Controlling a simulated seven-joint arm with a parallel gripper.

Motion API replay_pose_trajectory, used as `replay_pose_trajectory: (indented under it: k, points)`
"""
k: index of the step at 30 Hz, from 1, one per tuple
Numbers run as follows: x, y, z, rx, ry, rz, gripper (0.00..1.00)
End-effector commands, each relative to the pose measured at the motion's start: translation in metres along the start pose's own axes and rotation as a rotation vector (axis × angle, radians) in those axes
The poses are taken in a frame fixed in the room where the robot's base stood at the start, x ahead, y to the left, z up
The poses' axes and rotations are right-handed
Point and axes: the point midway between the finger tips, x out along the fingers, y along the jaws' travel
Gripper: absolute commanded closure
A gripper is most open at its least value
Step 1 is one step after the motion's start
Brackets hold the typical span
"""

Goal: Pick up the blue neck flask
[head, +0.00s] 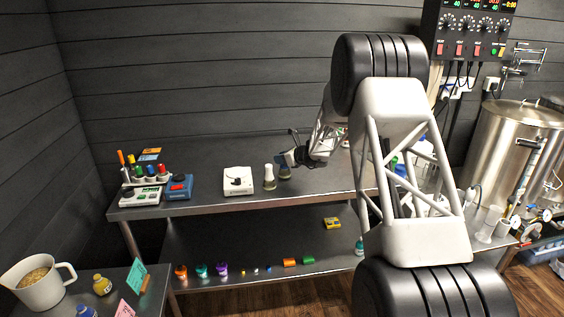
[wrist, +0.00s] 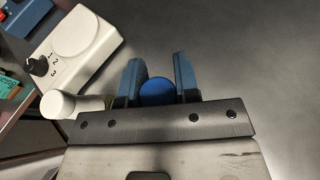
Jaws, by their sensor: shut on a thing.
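My gripper (wrist: 158,88) is shut on the blue neck flask, with its two blue-grey fingers on either side of the round blue top (wrist: 157,91) in the wrist view. The rest of the flask is hidden behind the gripper body there. In the head view my gripper (head: 291,157) is at the worktop, and the small, dark flask body (head: 284,172) shows just below it. I cannot tell whether the flask touches the worktop.
A white-necked flask (head: 269,178) stands close by on the left; its white top (wrist: 58,104) is beside my gripper. A white stirrer with a dial (head: 238,181) is further left. Glassware (head: 424,153) stands to the right. The worktop right of my gripper (wrist: 270,70) is clear.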

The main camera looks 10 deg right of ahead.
Motion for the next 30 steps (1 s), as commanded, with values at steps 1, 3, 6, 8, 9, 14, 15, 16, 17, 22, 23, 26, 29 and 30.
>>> replay_pose_trajectory:
  k: [1,3,6,8,9,14,15,16,17,22,23,26,29,30]
  points:
    - [-0.001,0.000,0.004,-0.001,-0.001,0.000,0.99]
    - [-0.004,0.000,0.009,-0.001,-0.001,0.000,0.99]
    - [-0.008,0.000,0.020,-0.003,-0.002,-0.001,0.99]
    - [-0.011,0.000,0.028,-0.003,-0.002,-0.001,0.99]
    - [-0.014,0.001,0.031,-0.001,-0.002,-0.001,0.99]
    - [-0.026,0.014,0.025,-0.001,0.000,0.000,0.99]
    - [-0.029,0.018,0.024,0.000,0.000,0.000,0.99]
    - [-0.032,0.021,0.023,0.000,0.000,0.000,0.99]
    - [-0.035,0.024,0.023,0.000,0.000,0.000,0.99]
    - [-0.052,0.042,0.018,0.000,0.000,-0.001,0.99]
    - [-0.056,0.045,0.017,0.001,0.000,-0.001,0.99]
    - [-0.066,0.056,0.015,0.000,0.000,-0.001,0.99]
    - [-0.077,0.067,0.012,-0.001,0.000,0.000,0.99]
    - [-0.081,0.071,0.010,0.000,0.000,0.000,0.99]
